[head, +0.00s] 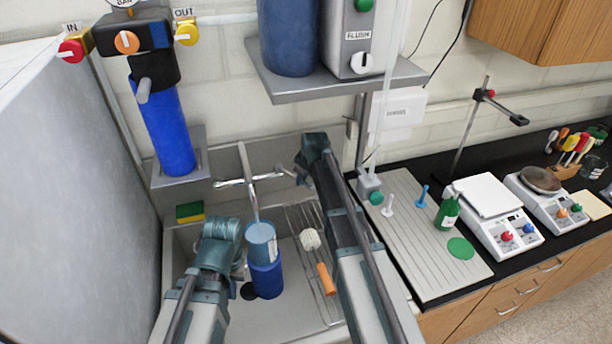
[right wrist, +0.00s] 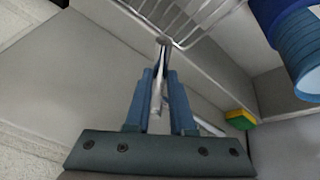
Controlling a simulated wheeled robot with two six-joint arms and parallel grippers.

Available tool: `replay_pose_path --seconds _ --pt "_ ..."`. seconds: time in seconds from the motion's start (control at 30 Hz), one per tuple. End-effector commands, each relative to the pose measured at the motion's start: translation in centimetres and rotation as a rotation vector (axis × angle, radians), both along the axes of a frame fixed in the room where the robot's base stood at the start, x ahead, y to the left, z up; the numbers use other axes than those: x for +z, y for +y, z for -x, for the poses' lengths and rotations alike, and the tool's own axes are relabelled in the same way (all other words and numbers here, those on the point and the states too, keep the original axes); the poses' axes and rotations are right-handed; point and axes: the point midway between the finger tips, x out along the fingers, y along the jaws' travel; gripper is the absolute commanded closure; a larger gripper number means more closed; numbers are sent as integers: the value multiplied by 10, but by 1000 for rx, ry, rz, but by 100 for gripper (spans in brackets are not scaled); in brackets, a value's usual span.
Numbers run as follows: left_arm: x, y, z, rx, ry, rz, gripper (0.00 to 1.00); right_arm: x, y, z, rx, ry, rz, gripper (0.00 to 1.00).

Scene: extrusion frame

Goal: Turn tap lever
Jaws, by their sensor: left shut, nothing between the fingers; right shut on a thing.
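The chrome tap (head: 250,181) stands at the back of the sink, with a thin lever on each side of its tall spout. My right gripper (head: 300,174) is at the right-hand tap lever (head: 284,170). In the right wrist view its fingers (right wrist: 160,78) are shut on a slim chrome lever (right wrist: 156,98), which runs between them. In the head view the arm hides part of that grip. My left gripper (head: 240,268) is shut and empty, low over the sink, left of a blue cylinder (head: 266,278); its fingertips are mostly hidden.
The sink holds a wire rack (head: 299,222) and a brush with an orange handle (head: 325,280). A yellow-green sponge (head: 190,211) lies on the back left ledge. A blue filter housing (head: 165,130) hangs at left. A grey shelf (head: 330,84) juts out above the right arm.

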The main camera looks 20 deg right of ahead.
Motion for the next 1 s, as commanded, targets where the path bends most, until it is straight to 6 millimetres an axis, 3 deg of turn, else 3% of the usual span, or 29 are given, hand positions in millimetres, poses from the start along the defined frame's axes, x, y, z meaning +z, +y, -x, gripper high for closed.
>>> replay_pose_path --seconds 0.5,1.0 --pt "0 0 0 0 0 0 100 0 47 15 -390 1 1 100" --pt "0 0 0 0 0 0 100 0 62 16 -539 2 1 100"
